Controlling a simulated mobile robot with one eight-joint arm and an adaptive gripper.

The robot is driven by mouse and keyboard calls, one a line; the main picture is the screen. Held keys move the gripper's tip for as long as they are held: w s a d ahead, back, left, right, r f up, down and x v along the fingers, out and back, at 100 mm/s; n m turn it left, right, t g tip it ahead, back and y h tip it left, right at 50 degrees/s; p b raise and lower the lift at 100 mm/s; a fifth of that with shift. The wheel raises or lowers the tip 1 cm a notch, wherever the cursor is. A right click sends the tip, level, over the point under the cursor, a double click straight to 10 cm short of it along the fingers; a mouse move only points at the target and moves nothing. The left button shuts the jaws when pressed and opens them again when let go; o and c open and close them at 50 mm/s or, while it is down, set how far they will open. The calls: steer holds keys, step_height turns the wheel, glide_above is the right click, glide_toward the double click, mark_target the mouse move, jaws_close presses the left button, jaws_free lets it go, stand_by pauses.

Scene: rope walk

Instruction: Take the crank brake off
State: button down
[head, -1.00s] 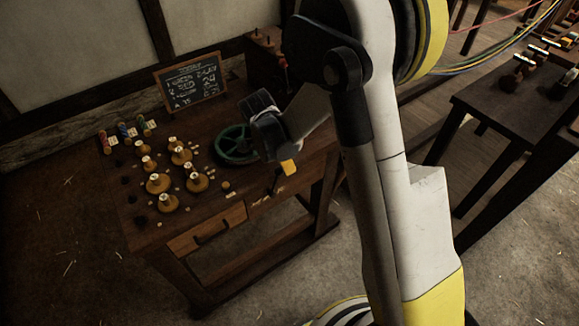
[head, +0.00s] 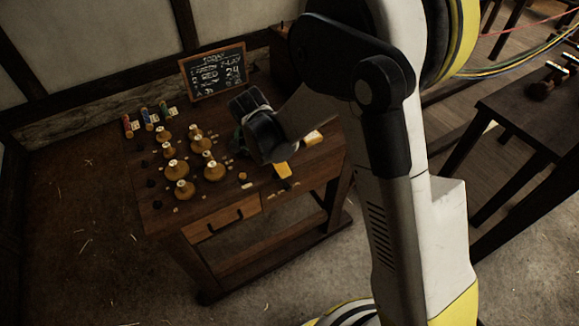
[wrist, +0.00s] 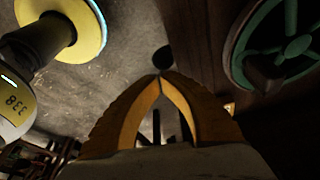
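My gripper (head: 288,183) is at the front edge of the wooden bench, near its right end. In the wrist view its two orange fingers (wrist: 160,76) meet at the tips. A dark rounded knob (wrist: 163,59), which looks like the brake lever's end, shows right at the tips. I cannot tell whether its stem is between them. The green crank wheel (wrist: 281,50) with a dark handle is at upper right in the wrist view, apart from the fingers. In the head view my gripper body hides most of the wheel.
The bench (head: 158,222) carries several wooden bobbins (head: 180,190), coloured spools (head: 146,119) and a chalkboard (head: 213,71). A drawer (head: 222,219) is in its front. Another dark table (head: 520,112) stands at right, with coloured strands above it. The floor before the bench is clear.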

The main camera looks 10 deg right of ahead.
steer(key=shift+s+a, duration=0.1)
steer(key=shift+a, duration=0.15)
stand_by(0.4)
steer(key=d+r+p, duration=0.2)
steer(key=d, duration=0.1)
steer(key=s+a+r+p, duration=0.1)
steer(key=a+r+p, duration=0.1)
steer(key=a+r, duration=0.4)
steer(key=shift+s+a+p, duration=0.3)
steer(key=shift+a, duration=0.4)
steer(key=shift+r, duration=0.1)
steer(key=s+d+r+n+t+y, duration=0.3)
steer(key=s+d+r+n+t, duration=0.3)
steer(key=s+d+r+n, duration=0.7)
step_height(320, 180, up, 3)
steer(key=s+n, duration=0.2)
steer(key=n, duration=0.1)
steer(key=shift+s+t, duration=0.4)
